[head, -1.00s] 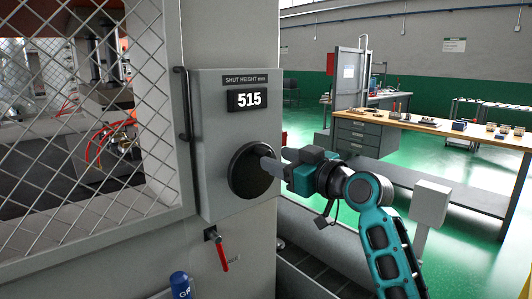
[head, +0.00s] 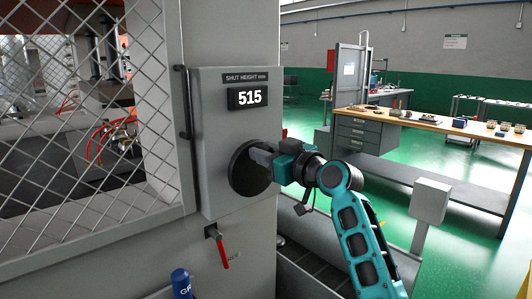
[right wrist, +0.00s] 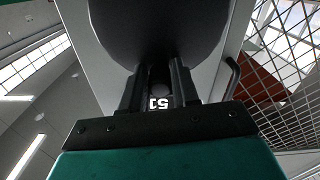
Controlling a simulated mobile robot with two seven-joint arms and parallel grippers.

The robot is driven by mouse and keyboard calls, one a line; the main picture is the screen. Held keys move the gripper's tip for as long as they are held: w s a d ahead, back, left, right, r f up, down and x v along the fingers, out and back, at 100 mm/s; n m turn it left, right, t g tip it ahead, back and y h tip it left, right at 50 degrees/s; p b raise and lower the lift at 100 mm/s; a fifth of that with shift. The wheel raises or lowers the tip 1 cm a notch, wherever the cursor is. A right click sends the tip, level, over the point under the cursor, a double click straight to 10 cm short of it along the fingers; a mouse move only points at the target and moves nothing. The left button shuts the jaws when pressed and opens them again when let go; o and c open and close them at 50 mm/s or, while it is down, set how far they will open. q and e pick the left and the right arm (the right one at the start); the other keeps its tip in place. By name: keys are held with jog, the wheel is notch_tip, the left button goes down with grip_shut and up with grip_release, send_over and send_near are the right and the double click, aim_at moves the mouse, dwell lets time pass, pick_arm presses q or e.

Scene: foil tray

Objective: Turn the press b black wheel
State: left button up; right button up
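The black wheel (head: 240,180) is on the front of a grey control box, below a display (head: 249,97) that reads 515. My right gripper (head: 257,158) is at the wheel's right side, its fingers pointing at the wheel's face. In the right wrist view, the black wheel (right wrist: 155,28) fills the top. There the fingers of my right gripper (right wrist: 158,82) are apart, with a small dark round part (right wrist: 160,89) between them. I cannot tell whether they press on it. My left gripper is not in view.
A wire-mesh guard (head: 75,130) with a black handle (head: 186,105) stands left of the box. A red lever (head: 222,250) sticks out below it. A grey box on a post (head: 430,201) and a workbench (head: 430,122) stand to the right.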

aim_at(246, 156)
grip_shut()
dwell(0.4)
jog(key=shift+s+a+f+n+b, duration=0.2)
jog(key=shift+a+n+b, duration=0.1)
jog(key=shift+n+b, duration=0.45)
jog(key=shift+s+a+f+n+b, duration=0.1)
jog(key=shift+s+a+n, duration=0.15)
jog(key=shift+n, duration=0.65)
jog(key=shift+s+a+f+n+b, duration=0.1)
jog(key=shift+s+a+n, duration=0.2)
jog(key=shift+n, duration=0.65)
jog(key=shift+s+a+f+n+b, duration=0.1)
jog(key=shift+a+n, duration=0.25)
jog(key=shift+n, duration=0.55)
